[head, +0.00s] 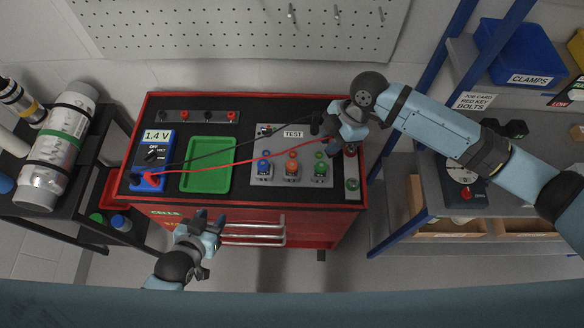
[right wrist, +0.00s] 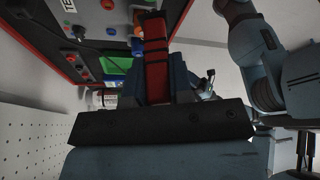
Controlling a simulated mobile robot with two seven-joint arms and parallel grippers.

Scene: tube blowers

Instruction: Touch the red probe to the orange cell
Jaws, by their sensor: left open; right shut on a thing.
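The orange cell (head: 291,168) stands in the middle of the TEST panel (head: 259,181), between a blue cell (head: 264,167) and a green cell (head: 320,169). My right gripper (head: 327,125) is above the panel's upper right part, apart from the orange cell. In the right wrist view it is shut on the red probe (right wrist: 156,60); the probe's tip is hard to make out. A red lead (head: 235,163) runs from the blue meter (head: 143,175), reading 1.4 V, to this gripper. My left gripper (head: 211,222) is open and empty in front of the cart.
A green tray (head: 207,189) lies between meter and panel. A black lead (head: 225,151) runs from the meter across the bench toward my right gripper; its far end is unclear. A strip with red and black sockets (head: 198,116) lies at the back. Blue shelving (head: 452,75) stands right.

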